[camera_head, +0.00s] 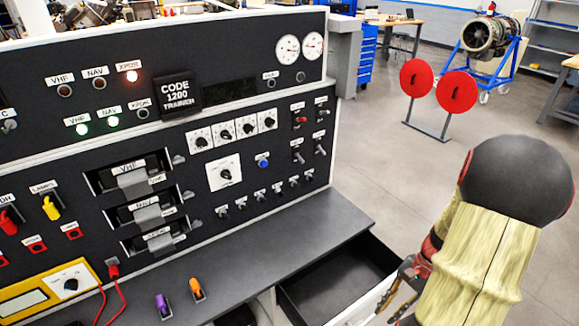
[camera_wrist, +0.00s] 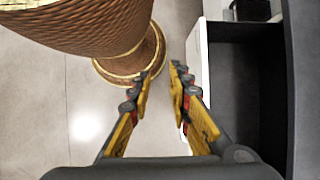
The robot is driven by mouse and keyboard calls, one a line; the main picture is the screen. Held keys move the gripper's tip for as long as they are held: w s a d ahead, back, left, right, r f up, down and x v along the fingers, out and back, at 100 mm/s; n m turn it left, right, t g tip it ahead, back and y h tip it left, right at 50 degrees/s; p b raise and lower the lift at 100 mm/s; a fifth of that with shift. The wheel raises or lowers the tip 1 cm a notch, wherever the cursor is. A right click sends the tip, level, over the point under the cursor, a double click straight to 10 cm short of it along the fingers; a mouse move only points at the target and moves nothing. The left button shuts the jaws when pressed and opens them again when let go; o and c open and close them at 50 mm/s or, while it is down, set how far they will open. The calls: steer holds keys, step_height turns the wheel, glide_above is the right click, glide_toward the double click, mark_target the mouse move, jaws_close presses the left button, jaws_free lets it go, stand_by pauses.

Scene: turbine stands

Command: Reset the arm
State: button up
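My gripper (camera_head: 404,287) hangs at the lower right of the head view, beside the white front of the pulled-out drawer (camera_head: 340,283). In the wrist view my gripper (camera_wrist: 168,72) has its two yellow-and-dark fingers slightly apart, with bare floor showing between them. It holds nothing. The dark drawer (camera_wrist: 245,90) lies right of the fingers in the wrist view, with its white edge close to the right finger. My arm, pale and cloth-like with a black rounded joint, is bent at the right of the head view.
A black trainer panel (camera_head: 100,160) with switches, lamps and gauges fills the left. Its grey shelf (camera_head: 300,235) holds a purple and an orange connector. Red discs on a stand (camera_head: 438,90) and a turbine on a blue stand (camera_head: 490,45) are farther off. Floor between is clear.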

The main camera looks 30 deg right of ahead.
steer(key=w+a+r+n+t+h, duration=0.2)
steer(key=a+r+n, duration=0.6)
steer(key=a+r, duration=0.5)
steer(key=w+a+r+n+t+h, duration=0.3)
steer(key=w+a+r+n, duration=0.2)
steer(key=a+r+n, duration=0.4)
steer(key=a+r, duration=0.4)
steer(key=a, duration=0.1)
steer(key=shift+t+h, duration=0.3)
